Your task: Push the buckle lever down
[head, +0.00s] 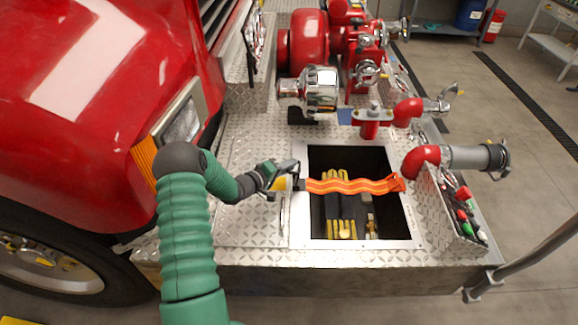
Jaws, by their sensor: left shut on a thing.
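An orange strap (350,186) with light stripes lies across an open square compartment in the bumper deck. Its left end meets the dark buckle with its lever (297,184) at the compartment's left edge. My left gripper (286,180) is at the buckle, shut on a part that looks like the buckle lever. The gripper hides much of the buckle, so the lever's exact angle cannot be told. My right gripper does not show.
The compartment (417,243) holds yellow-and-dark gear (340,229). Red and chrome pump fittings (318,88) stand behind it. A red elbow with a grey pipe (475,158) and a side tray (447,213) are at the right. The red truck body (100,70) fills the left.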

